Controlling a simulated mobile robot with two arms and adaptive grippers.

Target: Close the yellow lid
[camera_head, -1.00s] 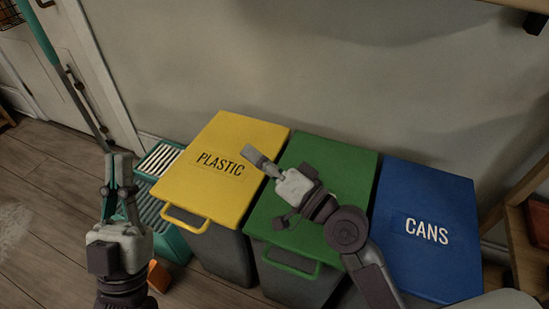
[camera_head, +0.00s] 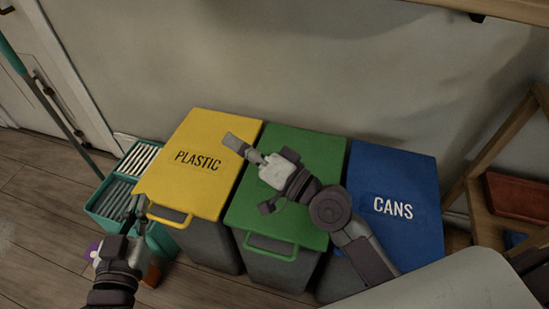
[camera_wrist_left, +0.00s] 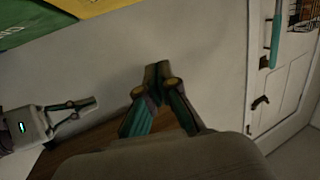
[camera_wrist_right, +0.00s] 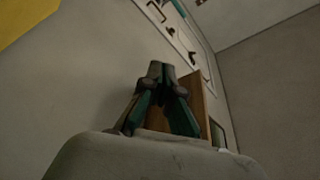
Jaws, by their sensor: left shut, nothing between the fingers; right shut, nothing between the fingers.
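The yellow lid (camera_head: 205,140), marked PLASTIC, lies flat-looking on top of a grey bin, with its yellow handle (camera_head: 170,217) at the front. A yellow surface also shows at the top of the left wrist view (camera_wrist_left: 95,6). My left gripper (camera_head: 139,204) is shut and empty, by the lid's front left corner, left of the handle. I cannot tell whether it touches the lid. My right gripper (camera_head: 236,142) is shut and empty. Its fingertips appear over the lid's right edge, near the green lid. Its height above them is unclear.
The green lid (camera_head: 310,150) and the blue lid (camera_head: 400,165), marked CANS, cover bins to the right. A teal mop bucket (camera_head: 105,200) stands close on the left. A wall is behind, and wooden shelving (camera_head: 485,215) is at the right. Floor is bare at the left.

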